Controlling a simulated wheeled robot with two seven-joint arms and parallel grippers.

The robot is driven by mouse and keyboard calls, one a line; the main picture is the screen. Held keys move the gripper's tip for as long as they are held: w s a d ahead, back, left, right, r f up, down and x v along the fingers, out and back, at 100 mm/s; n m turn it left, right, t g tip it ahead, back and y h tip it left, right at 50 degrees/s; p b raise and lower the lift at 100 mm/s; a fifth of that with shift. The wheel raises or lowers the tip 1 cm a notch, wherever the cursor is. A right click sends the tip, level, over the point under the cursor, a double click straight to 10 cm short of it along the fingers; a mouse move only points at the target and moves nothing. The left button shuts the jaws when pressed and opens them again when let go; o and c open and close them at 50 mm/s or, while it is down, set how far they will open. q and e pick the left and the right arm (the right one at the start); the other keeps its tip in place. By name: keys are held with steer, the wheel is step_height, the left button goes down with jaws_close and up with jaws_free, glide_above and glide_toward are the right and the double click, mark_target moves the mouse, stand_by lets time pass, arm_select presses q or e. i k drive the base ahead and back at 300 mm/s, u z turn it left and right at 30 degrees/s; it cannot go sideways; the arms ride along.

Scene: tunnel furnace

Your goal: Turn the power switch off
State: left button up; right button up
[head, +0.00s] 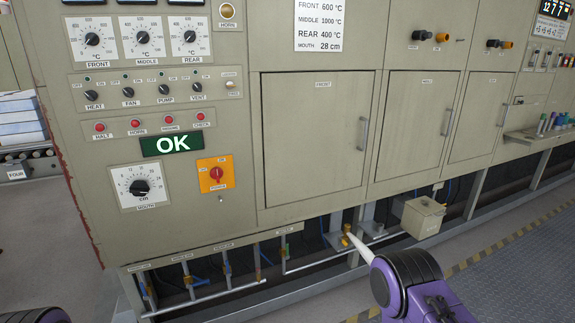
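The power switch (216,174) is a red rotary knob on a square orange-yellow plate, low on the beige control panel, below and right of the green OK display. Its pointer mark looks roughly upright. The small lettering around it is too blurred to read surely. My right arm comes in at the bottom right, purple and black. A pale pointed tip (357,244) reaches up and left from it, in front of the lower pipes, well right of and below the switch. Whether that gripper is open or shut does not show. Only a dark bit of my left arm shows at the bottom left corner.
The OK display (171,142), the mouth dial (141,188) and a row of red buttons (150,122) are close to the switch. A closed cabinet door (313,138) with a handle stands to its right. Pipes with valves (205,285) run below the panel.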

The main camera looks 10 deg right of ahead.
mark_target(217, 174)
steer(key=z, duration=0.55)
steer(key=i, duration=0.95)
steer(key=z, duration=0.15)
